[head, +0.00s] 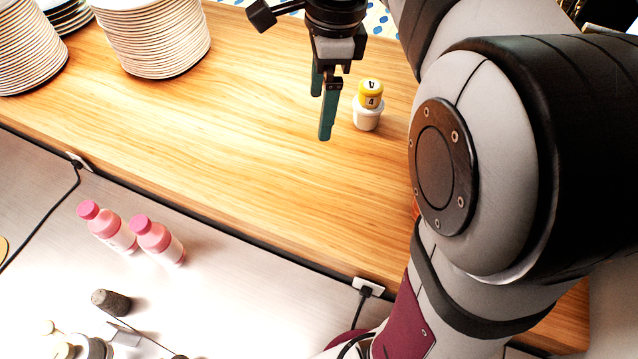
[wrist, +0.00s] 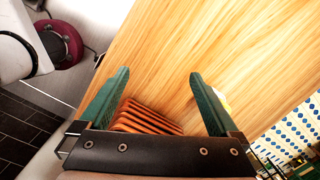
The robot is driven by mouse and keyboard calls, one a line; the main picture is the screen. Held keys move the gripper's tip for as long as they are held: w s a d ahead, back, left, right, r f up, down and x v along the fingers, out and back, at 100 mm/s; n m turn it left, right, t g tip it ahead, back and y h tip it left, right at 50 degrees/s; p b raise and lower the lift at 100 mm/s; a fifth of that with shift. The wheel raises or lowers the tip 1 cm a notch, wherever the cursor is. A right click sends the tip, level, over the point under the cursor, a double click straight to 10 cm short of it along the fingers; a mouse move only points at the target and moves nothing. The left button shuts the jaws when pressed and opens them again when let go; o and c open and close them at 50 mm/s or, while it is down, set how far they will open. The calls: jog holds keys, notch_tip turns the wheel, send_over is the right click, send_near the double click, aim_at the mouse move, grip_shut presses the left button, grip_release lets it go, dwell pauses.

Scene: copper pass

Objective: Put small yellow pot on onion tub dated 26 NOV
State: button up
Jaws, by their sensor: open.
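A small yellow pot (head: 370,96) with a "4" on its side and a mark on its top sits on a white tub (head: 367,118) on the wooden counter. No date is readable on the tub. My gripper (head: 322,116) points down just left of the pot and tub, apart from them in the head view, with its two green fingers open and nothing between them. In the wrist view my gripper (wrist: 158,74) is open over bare wood. A sliver of white and yellow shows behind its right finger, mostly hidden.
Tall plate stacks (head: 152,35) stand at the back left. Orange slatted items (wrist: 145,119) lie beneath my gripper's base in the wrist view. Two pink bottles (head: 107,228) stand on the lower metal surface. The wooden counter (head: 210,130) is clear in the middle. My arm covers the right side.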

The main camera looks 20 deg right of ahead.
jog(key=s+a+f+n, duration=0.3)
jog(key=s+n, duration=0.2)
jog(key=s, duration=0.2)
jog(key=s+a+f+n, duration=0.3)
jog(key=s+f+n, duration=0.1)
jog(key=s, duration=0.3)
jog(key=s+a+f+n, duration=0.3)
jog(key=s+n, duration=0.3)
jog(key=s, duration=0.1)
jog(key=shift+s+a+f+g+y, duration=0.2)
jog(key=shift+f+g+y, duration=0.1)
jog(key=shift+g+y, duration=0.1)
